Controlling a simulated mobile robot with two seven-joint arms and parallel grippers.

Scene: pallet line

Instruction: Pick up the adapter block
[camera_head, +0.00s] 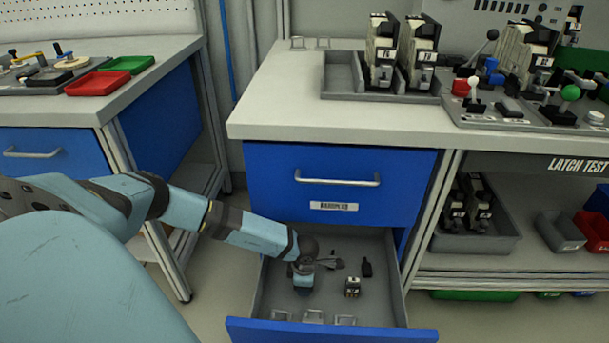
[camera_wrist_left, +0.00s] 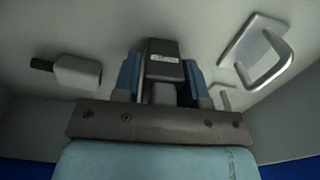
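My left gripper (camera_head: 303,284) is low inside the open drawer in the head view. In the left wrist view its two blue fingers (camera_wrist_left: 162,82) stand apart, with a dark block (camera_wrist_left: 163,66) bearing a small pale label between them. This looks like the adapter block. The fingers are close to its sides; whether they press on it I cannot tell. In the head view that block is mostly hidden by the gripper. Another small dark block with a pale top (camera_head: 352,287) lies in the drawer, right of the gripper and apart from it. My right gripper is not in view.
The drawer (camera_head: 330,329) also holds a small black part (camera_head: 367,268) and metal brackets (camera_head: 313,317) near its front. A bracket (camera_wrist_left: 262,50) and a grey black-tipped piece (camera_wrist_left: 72,71) flank the fingers. A shut drawer (camera_head: 335,190) and workbench (camera_head: 285,110) are above.

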